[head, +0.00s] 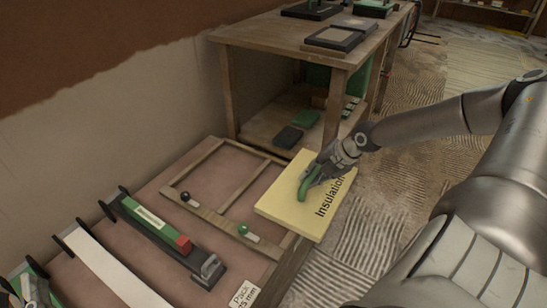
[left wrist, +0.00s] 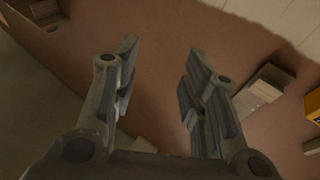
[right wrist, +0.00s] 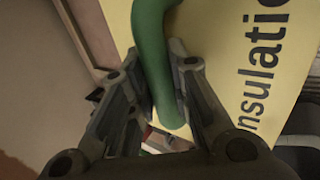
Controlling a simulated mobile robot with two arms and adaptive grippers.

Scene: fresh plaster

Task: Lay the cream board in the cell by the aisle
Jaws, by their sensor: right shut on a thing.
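The cream board (head: 285,205), printed "Insulation", hangs level over the right part of the wooden frame (head: 213,216), toward the floor. My right gripper (head: 316,175) is shut on the board's green handle (head: 304,188). The handle also shows between the fingers in the right wrist view (right wrist: 152,45). The board hides much of the cell by the aisle, and I cannot tell whether it touches the frame. The frame's other cell (head: 208,178) shows bare pinkish ground. My left gripper (left wrist: 160,62) is open and empty in the left wrist view.
A wooden workbench (head: 290,35) with a lower shelf stands behind. A dark and green tool with a red block (head: 184,244) and a white strip (head: 100,262) lie left of the frame. Ridged floor (head: 370,235) lies right.

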